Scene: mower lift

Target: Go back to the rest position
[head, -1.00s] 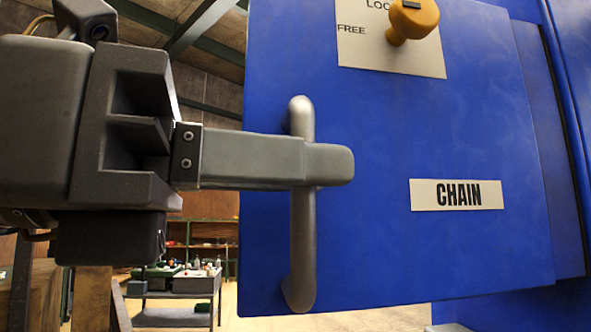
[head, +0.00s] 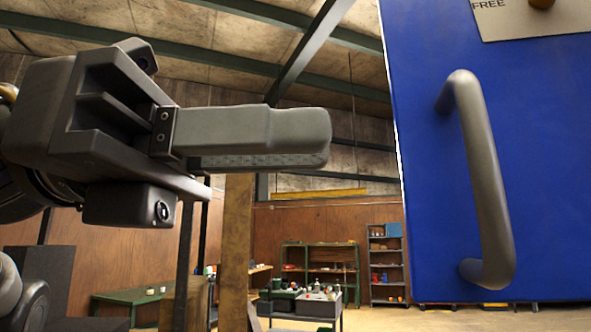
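My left gripper (head: 322,146) reaches in from the left, level and pointing right. Its near finger is in front, and a strip of the far finger's textured pad shows below it. The fingers look parted and hold nothing. The grey bar handle (head: 485,180) stands upright on the blue panel (head: 430,200) at the right. The gripper is clear of the handle, to its left. My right gripper is not in view.
A wooden post (head: 237,250) stands below the gripper. A grey cart (head: 305,305), green shelves (head: 330,262) and a grey rack (head: 386,265) are far behind.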

